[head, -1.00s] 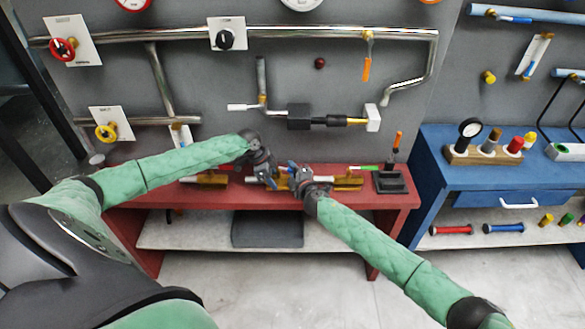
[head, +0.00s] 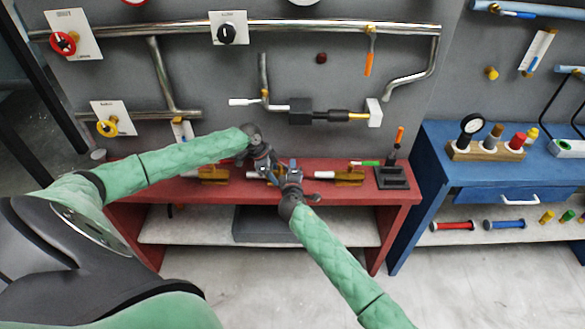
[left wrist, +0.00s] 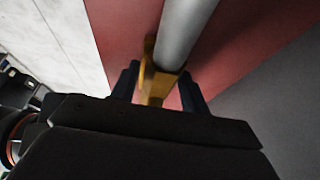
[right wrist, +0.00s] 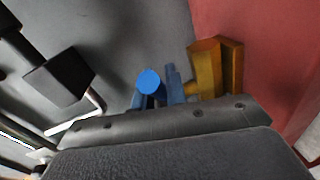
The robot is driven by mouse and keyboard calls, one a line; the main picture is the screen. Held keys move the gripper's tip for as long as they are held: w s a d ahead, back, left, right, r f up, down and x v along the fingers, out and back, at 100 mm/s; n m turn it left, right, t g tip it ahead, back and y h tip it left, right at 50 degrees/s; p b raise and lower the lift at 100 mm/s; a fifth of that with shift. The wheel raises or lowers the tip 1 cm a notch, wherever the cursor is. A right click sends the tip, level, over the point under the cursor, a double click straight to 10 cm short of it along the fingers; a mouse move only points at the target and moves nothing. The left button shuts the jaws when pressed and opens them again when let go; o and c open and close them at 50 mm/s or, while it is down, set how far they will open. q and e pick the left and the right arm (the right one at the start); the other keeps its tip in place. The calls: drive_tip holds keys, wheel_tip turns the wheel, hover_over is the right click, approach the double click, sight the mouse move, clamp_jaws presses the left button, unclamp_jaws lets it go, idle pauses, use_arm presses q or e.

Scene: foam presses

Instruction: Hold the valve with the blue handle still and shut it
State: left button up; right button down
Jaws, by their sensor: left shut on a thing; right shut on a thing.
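The valve with the blue handle stands on the red bench top, largely hidden by my grippers in the head view. My left gripper (head: 264,165) is shut on the brass valve body (left wrist: 154,87), where a grey pipe (left wrist: 182,35) enters it; one finger shows on each side. My right gripper (head: 289,177) is close beside it on the right, shut on the blue handle (right wrist: 149,81). In the right wrist view the brass body (right wrist: 209,66) is just right of the handle. The handle's angle to the pipe is hard to tell.
Another brass valve (head: 212,174) is left of my grippers on the red bench (head: 400,205). One more brass valve (head: 348,177) and a dark block (head: 392,178) are to the right. Pipes and dials cover the wall behind. A blue bench (head: 428,165) stands at right.

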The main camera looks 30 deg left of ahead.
drive_tip(key=shift+f, duration=0.25)
drive_tip(key=c, duration=1.4)
unclamp_jaws()
drive_tip(key=shift+r, duration=0.1)
drive_tip(key=v, duration=1.2)
drive_tip(key=shift+d, duration=0.1)
